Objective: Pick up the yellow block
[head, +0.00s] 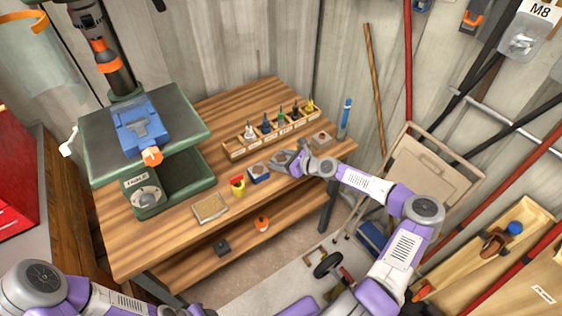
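Two small yellow things show on the wooden workbench (268,198); I cannot tell for sure which is the yellow block. One is a yellow piece (309,106) with a dark top at the right end of a wooden rack (236,151). The other is a yellow cup-like piece (237,189) with red on top, near the bench's front edge. My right gripper (282,161) is low over the bench, in front of the rack and right of a small blue and grey box (258,173). Its fingers are too small to read. My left arm shows at the lower left; its gripper is out of view.
The rack also holds several other coloured pieces. A green drill press (146,163) with a blue vise (139,127) stands at the left. A flat tan tray (210,208) lies near the front edge. A small box (321,140) sits right of the rack.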

